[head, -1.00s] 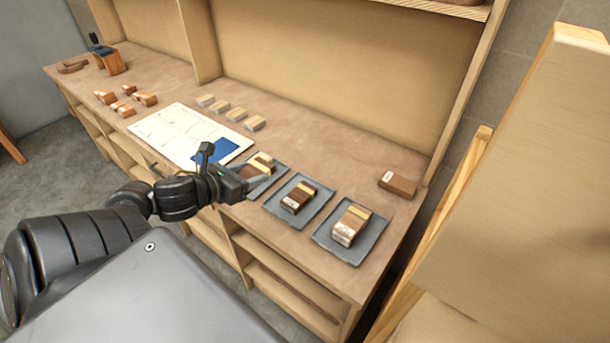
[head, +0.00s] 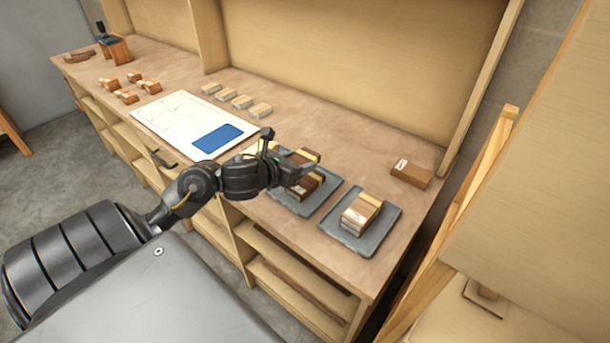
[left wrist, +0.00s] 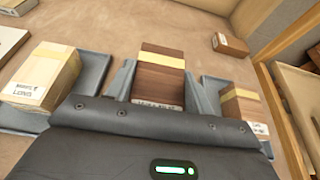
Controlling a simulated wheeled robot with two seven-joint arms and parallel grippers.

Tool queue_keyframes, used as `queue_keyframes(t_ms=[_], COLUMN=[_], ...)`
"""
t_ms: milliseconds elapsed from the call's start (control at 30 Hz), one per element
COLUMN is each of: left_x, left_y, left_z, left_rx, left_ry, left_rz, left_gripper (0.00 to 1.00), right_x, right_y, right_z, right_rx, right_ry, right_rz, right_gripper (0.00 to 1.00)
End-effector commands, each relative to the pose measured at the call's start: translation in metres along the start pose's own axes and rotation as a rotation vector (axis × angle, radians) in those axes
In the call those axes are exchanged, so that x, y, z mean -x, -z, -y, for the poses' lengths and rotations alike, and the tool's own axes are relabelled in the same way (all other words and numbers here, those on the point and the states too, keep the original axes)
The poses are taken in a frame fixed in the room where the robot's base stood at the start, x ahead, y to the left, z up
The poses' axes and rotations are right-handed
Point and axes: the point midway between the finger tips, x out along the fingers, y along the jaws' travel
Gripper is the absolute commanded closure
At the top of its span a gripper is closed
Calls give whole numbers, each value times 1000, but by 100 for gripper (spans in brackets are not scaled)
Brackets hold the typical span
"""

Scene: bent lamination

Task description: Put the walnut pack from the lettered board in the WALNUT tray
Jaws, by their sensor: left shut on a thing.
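My left gripper (head: 297,175) is shut on the walnut pack (left wrist: 160,82), a dark brown block with a pale yellow band and a white end label. In the head view it is over the middle grey tray (head: 332,188). Brown wood with yellow shows on both sides of the fingers; I cannot tell whether the lower part is a separate pack in that tray. The lettered board (head: 165,115) is white with a blue patch and looks bare. No tray name is readable. My right gripper is not in view.
A lighter brown pack (head: 360,211) sits in the right grey tray (head: 385,226). Another banded pack (left wrist: 45,72) is in the left tray. A loose brown block (head: 411,173) lies at the back right. Several pale and orange blocks lie behind and left of the board.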

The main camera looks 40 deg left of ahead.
Motion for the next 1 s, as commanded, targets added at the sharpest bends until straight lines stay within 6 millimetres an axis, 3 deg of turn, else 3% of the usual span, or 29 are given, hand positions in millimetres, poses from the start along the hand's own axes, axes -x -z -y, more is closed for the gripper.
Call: queue_keyframes(t_ms=[100,367,533,700,1000], left_x=[-15,-22,-33,-38,-39], left_y=[9,13,32,43,44], left_z=[5,7,9,8,8], left_rx=[5,0,6,1,-2], left_ry=[1,1,0,0,0], left_rz=[1,1,-3,-1,1], left_gripper=[72,72,72,72,72], right_x=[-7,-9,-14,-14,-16], right_y=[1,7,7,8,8], right_z=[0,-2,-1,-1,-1], right_rx=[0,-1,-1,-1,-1], right_ry=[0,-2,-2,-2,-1], right_rz=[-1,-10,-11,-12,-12], right_gripper=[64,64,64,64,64])
